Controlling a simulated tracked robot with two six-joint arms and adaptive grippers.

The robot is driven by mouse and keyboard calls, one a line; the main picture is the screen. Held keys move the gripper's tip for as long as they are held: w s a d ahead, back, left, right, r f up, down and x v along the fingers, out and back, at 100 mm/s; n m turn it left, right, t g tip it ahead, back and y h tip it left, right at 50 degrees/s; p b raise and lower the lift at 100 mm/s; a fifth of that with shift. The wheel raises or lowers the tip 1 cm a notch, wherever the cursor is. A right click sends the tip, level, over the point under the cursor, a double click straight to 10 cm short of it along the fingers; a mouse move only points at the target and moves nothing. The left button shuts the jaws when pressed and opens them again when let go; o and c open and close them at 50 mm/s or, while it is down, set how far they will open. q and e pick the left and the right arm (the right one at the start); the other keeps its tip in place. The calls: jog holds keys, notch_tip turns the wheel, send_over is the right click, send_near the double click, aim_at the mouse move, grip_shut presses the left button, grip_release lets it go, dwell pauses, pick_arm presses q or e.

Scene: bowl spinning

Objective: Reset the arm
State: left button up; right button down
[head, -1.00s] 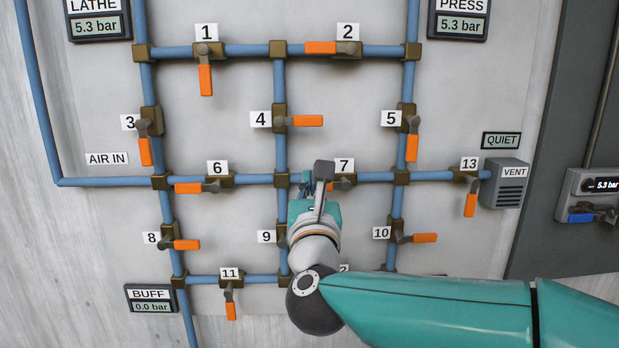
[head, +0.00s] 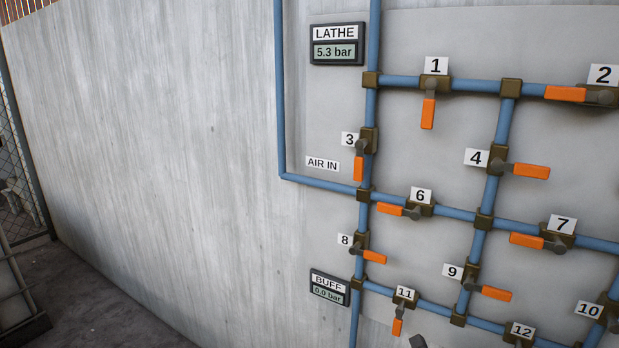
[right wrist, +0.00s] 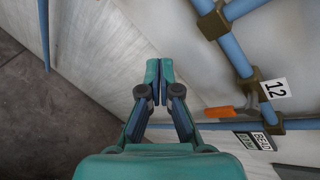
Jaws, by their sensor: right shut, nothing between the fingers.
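My right gripper (right wrist: 160,70) shows in the right wrist view with its two teal fingers together and nothing between them. It is clear of the valve panel, with the nearest valve handle (right wrist: 220,112), by label 12, to its right. In the head view only a small dark grey piece, perhaps part of my right arm or gripper, shows at the bottom edge below valve 11 (head: 398,326). My left gripper is in neither view.
A wall panel of blue pipes with orange-handled valves, such as valve 6 (head: 390,209) and valve 7 (head: 526,240), fills the right of the head view. The LATHE gauge (head: 334,51) reads 5.3 bar, the BUFF gauge (head: 328,294) 0.0 bar. Bare wall (head: 180,150) lies left.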

jog(key=s+a+f+n+g+y+p, duration=0.1)
jog(key=s+a+f+n+g+y, duration=0.15)
jog(key=s+a+f+n, duration=0.4)
jog(key=s+a+f+n+g+y+p, duration=0.1)
jog(key=s+f+n+g+y, duration=0.2)
jog(key=f, duration=0.7)
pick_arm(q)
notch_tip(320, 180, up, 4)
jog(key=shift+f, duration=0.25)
pick_arm(e)
jog(key=s+a+f+n+g+y, duration=0.1)
jog(key=s+a+n+g, duration=0.1)
jog(key=s+n, duration=0.4)
jog(key=s+a+f+n+g+y, duration=0.1)
jog(key=s+a+f+n+g, duration=0.1)
jog(key=s+n, duration=0.4)
jog(key=s+a+f+n+g+y, duration=0.1)
jog(key=s+a+f+n+g, duration=0.1)
jog(key=s+a+n, duration=0.2)
jog(key=s+n, duration=0.2)
jog(key=n, duration=0.1)
jog(key=shift+a+f+n, duration=0.2)
jog(key=shift+a+n, duration=0.05)
jog(key=shift+n, duration=0.1)
pick_arm(q)
jog(key=shift+p, duration=0.3)
pick_arm(e)
jog(key=c, duration=1.9)
grip_release()
